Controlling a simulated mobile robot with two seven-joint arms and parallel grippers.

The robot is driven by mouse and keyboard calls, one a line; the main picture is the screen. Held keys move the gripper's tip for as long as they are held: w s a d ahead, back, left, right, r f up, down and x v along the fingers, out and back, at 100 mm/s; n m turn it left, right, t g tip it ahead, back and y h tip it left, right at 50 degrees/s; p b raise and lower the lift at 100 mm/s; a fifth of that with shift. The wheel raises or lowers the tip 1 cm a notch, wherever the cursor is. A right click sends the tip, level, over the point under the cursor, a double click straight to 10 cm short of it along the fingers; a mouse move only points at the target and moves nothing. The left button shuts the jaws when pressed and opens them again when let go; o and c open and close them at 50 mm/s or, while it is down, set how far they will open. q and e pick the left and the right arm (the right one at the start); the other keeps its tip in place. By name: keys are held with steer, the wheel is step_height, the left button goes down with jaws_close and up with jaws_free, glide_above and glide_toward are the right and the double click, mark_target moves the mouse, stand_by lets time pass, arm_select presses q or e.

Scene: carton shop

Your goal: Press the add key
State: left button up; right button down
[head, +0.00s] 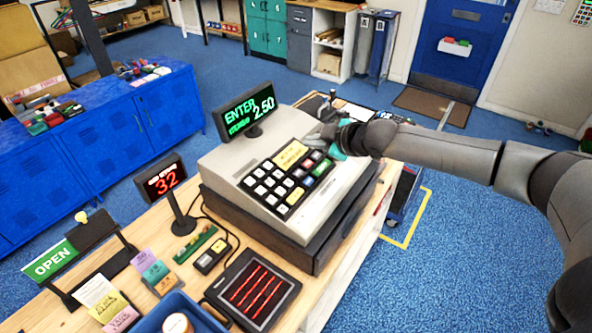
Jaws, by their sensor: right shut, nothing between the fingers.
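The cash register (225,160) stands on the wooden counter. Its sloped keypad (262,196) has white keys at the left and coloured keys at the right, with a wide yellow label or key (290,154) at the top. The key lettering is too small to read, so I cannot tell which is the add key. The register's display (245,110) shows "ENTER" and "2.50" in green. My right gripper (316,138) is shut and empty at the keypad's upper right; I cannot tell whether it touches anything. My left gripper is not in view.
A small display (162,181) reading 32 stands left of the register. A black tray with red stripes (254,288), a blue bin (180,308) and an OPEN sign (49,262) are on the front counter. Blue cabinets (95,145) stand at left.

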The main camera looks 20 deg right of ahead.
mark_target(296, 167)
steer(key=shift+f, duration=0.1)
steer(key=f+b, duration=0.2)
steer(key=w+f+b, duration=0.1)
steer(key=f+b, duration=0.1)
steer(key=f, duration=0.1)
steer(key=f+b, duration=0.2)
steer(key=b, duration=0.1)
steer(key=shift+w+a+f, duration=0.15)
steer(key=shift+a, duration=0.25)
steer(key=shift+w+a+f+b, duration=0.1)
steer(key=shift+w+f+b, duration=0.1)
steer(key=shift+f+b, duration=0.3)
steer(key=shift+f, duration=0.15)
stand_by(1.5)
steer(key=shift+f, duration=0.3)
